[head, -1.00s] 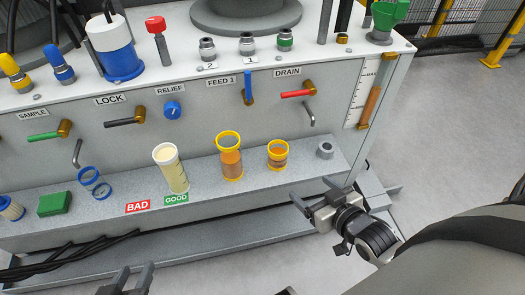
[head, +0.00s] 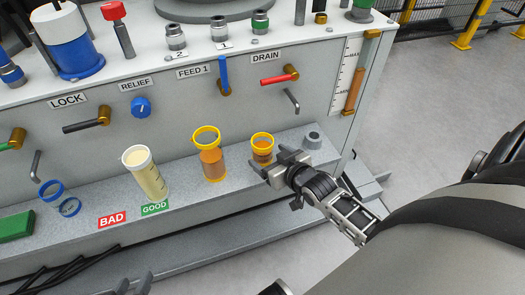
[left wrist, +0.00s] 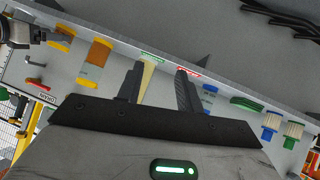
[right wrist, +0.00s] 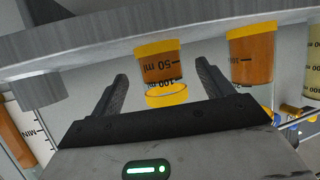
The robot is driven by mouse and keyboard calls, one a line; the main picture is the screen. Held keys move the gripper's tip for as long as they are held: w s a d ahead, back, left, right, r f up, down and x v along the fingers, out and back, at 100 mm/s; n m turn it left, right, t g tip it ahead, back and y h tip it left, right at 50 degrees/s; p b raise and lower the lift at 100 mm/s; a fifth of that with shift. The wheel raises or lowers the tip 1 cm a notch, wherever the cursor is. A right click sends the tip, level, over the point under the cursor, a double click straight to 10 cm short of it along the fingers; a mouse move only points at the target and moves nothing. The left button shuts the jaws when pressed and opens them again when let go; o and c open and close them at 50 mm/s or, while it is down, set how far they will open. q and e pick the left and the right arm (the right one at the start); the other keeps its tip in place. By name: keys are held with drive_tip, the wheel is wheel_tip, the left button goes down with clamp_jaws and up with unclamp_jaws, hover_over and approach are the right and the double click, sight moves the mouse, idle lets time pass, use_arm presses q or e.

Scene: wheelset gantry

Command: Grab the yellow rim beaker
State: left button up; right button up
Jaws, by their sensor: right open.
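The short yellow rim beaker (head: 262,150) stands on the grey ledge, with amber contents and graduation marks. It also shows in the right wrist view (right wrist: 158,68), between the fingers. A taller amber container with a yellow rim (head: 212,160) stands left of it. My right gripper (head: 273,163) is open in front of the short beaker, with its fingertips close to it. I cannot tell whether they touch it. My left gripper (left wrist: 158,78) is open and empty, low at the bottom edge of the head view and away from the beaker.
A grey knob (head: 313,138) is right of the beaker. A red drain handle (head: 279,79) and a bent metal lever (head: 292,101) are on the panel above.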

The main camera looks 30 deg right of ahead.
sight(269, 156)
drive_tip(key=b+x, duration=0.1)
drive_tip(key=x, duration=0.2)
drive_tip(key=shift+w+f, duration=0.15)
drive_tip(key=shift+w, duration=0.25)
drive_tip(key=c, duration=0.9)
drive_tip(key=shift+c, duration=1.1)
use_arm(q)
drive_tip(key=shift+w+d+f, duration=0.25)
drive_tip(key=shift+f, duration=0.05)
